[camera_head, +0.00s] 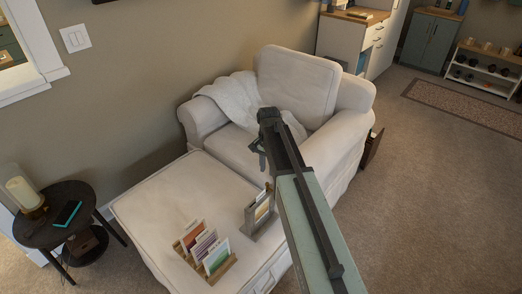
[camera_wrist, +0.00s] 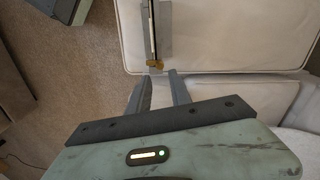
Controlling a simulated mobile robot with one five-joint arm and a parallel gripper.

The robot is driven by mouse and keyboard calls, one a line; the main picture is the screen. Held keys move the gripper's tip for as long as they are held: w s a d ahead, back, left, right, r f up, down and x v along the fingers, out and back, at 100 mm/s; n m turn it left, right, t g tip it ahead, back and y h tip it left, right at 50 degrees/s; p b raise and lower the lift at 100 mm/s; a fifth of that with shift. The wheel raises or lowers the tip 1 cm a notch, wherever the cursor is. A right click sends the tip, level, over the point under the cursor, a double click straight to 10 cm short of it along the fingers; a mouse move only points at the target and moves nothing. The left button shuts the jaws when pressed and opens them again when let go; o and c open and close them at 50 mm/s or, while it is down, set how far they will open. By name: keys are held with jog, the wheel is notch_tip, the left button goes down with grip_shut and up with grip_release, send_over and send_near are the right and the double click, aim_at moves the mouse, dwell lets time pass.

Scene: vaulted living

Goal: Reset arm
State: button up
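My arm reaches up from the lower right of the head view and ends in my gripper (camera_head: 260,152), which is in front of the white armchair (camera_head: 300,85). In the wrist view, the two fingers of my gripper (camera_wrist: 160,78) stand apart with nothing between them. A grey card holder (camera_head: 262,222) stands on the white ottoman (camera_head: 165,190), partly hidden by my arm. In the wrist view the grey holder (camera_wrist: 166,18) lies just beyond the fingertips, apart from them as far as I can tell.
A wooden rack (camera_head: 226,268) with several colored cards sits on the ottoman. A dark round side table (camera_head: 40,232) with a lamp (camera_head: 24,192) and a phone (camera_head: 68,213) stands at left. Carpet (camera_head: 440,190) is open at right, with a rug (camera_head: 470,103) behind.

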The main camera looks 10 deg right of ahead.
jog(key=shift+r+p, duration=0.35)
jog(key=s+r+n+p, duration=0.4)
jog(key=s, duration=0.4)
jog(key=s+r+n+p, duration=0.4)
jog(key=s+r+p, duration=0.1)
jog(key=s, duration=0.3)
jog(key=shift+s, duration=0.35)
